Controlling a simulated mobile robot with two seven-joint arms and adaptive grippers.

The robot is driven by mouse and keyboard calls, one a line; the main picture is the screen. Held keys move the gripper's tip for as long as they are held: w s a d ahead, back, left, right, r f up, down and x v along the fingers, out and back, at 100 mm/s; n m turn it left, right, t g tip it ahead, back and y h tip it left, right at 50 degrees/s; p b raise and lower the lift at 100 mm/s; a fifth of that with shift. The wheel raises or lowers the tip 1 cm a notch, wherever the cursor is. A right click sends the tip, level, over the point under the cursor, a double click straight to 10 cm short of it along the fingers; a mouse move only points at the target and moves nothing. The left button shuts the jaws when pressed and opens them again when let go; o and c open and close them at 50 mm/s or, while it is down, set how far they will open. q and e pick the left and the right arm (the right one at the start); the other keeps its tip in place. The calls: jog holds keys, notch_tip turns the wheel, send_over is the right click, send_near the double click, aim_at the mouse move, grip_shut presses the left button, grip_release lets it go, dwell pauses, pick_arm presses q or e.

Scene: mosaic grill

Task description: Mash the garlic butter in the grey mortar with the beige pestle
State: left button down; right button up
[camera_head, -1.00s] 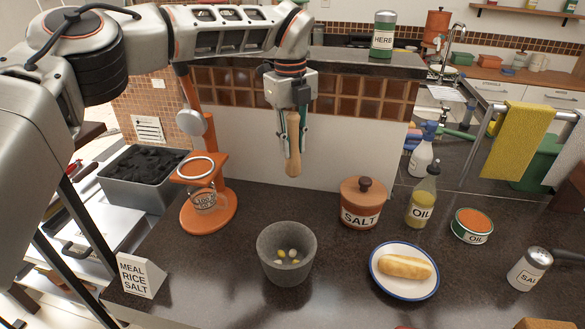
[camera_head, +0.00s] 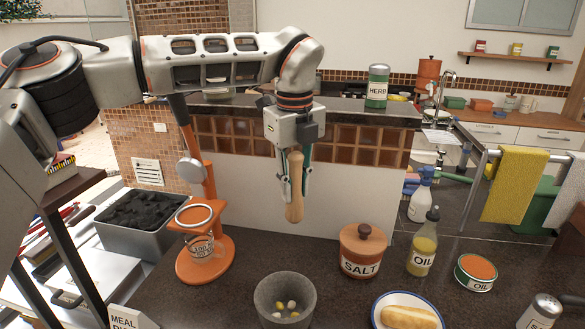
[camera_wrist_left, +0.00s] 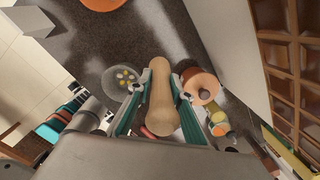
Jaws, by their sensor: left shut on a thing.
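My left gripper (camera_head: 297,178) is shut on the beige pestle (camera_head: 295,205). The pestle hangs nearly upright, thick rounded end down, in the air behind and above the grey mortar (camera_head: 263,310). Pestle and mortar are apart. The mortar stands on the dark counter with several small white and yellow pieces (camera_head: 285,308) inside; its lower part is cut off by the picture's edge. In the left wrist view the pestle (camera_wrist_left: 160,100) lies between the fingers, and the mortar (camera_wrist_left: 110,84) shows to its left. My right gripper is not in view.
An orange stand (camera_head: 220,258) with a glass vessel is left of the mortar. A salt pot (camera_head: 361,262), oil bottle (camera_head: 423,250), oil tin (camera_head: 475,272) and plate with bread (camera_head: 378,318) are to the right. A tiled ledge (camera_head: 345,150) rises behind the pestle.

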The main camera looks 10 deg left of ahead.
pick_arm(q)
jog(key=s+d+f+t+b, duration=0.1)
jog(key=s+d+f, duration=0.15)
jog(key=s, duration=1.25)
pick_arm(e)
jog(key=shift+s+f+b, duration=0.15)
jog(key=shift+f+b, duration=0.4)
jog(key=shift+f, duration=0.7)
pick_arm(q)
notch_tip(320, 180, down, 8)
jog(key=b, duration=0.4)
jog(key=shift+w+a+f+y, duration=0.25)
jog(key=shift+w+a+y, duration=0.05)
jog(key=shift+a, duration=0.15)
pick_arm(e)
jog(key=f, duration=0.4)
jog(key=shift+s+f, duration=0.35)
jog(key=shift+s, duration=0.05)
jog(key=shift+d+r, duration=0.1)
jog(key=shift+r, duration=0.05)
